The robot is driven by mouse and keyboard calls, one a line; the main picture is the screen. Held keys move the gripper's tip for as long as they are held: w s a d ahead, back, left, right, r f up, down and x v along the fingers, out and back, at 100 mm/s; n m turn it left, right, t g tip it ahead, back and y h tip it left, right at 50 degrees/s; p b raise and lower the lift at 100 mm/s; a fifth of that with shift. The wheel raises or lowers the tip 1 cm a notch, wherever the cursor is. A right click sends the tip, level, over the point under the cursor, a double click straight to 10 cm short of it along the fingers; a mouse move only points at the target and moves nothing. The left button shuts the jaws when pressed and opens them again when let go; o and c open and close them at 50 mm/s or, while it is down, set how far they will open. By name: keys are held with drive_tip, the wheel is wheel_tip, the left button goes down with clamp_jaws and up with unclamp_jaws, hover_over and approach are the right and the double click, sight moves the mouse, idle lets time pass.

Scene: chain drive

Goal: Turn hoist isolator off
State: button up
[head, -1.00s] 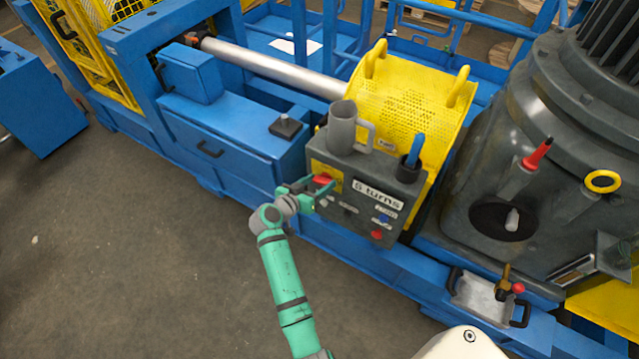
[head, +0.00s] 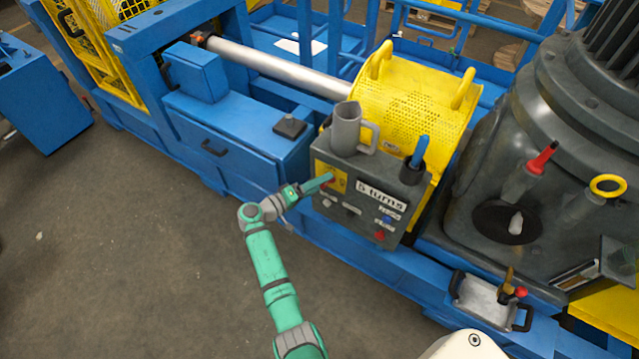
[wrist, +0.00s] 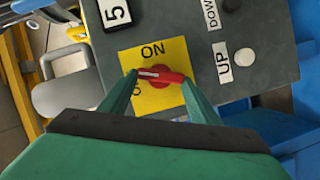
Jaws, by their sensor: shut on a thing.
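The isolator is a red rotary handle (wrist: 163,76) on a yellow plate (wrist: 152,58), on the front of a grey control box (head: 345,165). In the wrist view the handle lies nearly level across the picture, its white-marked end to the left. "ON" is printed above it. An "O" shows at the lower left, the rest of that word hidden by a finger. My gripper (wrist: 160,80) is shut on the handle, one green finger at each end. In the head view my gripper (head: 328,180) reaches the plate from the left and mostly hides the handle.
A grey mug (head: 345,130) and a holder with a blue-handled tool (head: 418,152) stand on the box. UP (wrist: 224,62) and Down buttons are beside the plate. The yellow drum guard (head: 410,100) stands behind. Open floor (head: 130,240) lies left.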

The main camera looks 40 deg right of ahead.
drive_tip(key=shift+w+f+n+h, duration=0.15)
drive_tip(key=shift+n+h, duration=0.25)
drive_tip(key=shift+n, duration=0.6)
drive_tip(key=shift+f+n+h, duration=0.1)
drive_tip(key=shift+n+h, duration=0.3)
drive_tip(key=shift+n, duration=0.6)
drive_tip(key=o, duration=1)
drive_tip(key=shift+o, duration=0.2)
drive_tip(key=a, duration=1.1)
drive_tip(key=shift+d+f, duration=0.1)
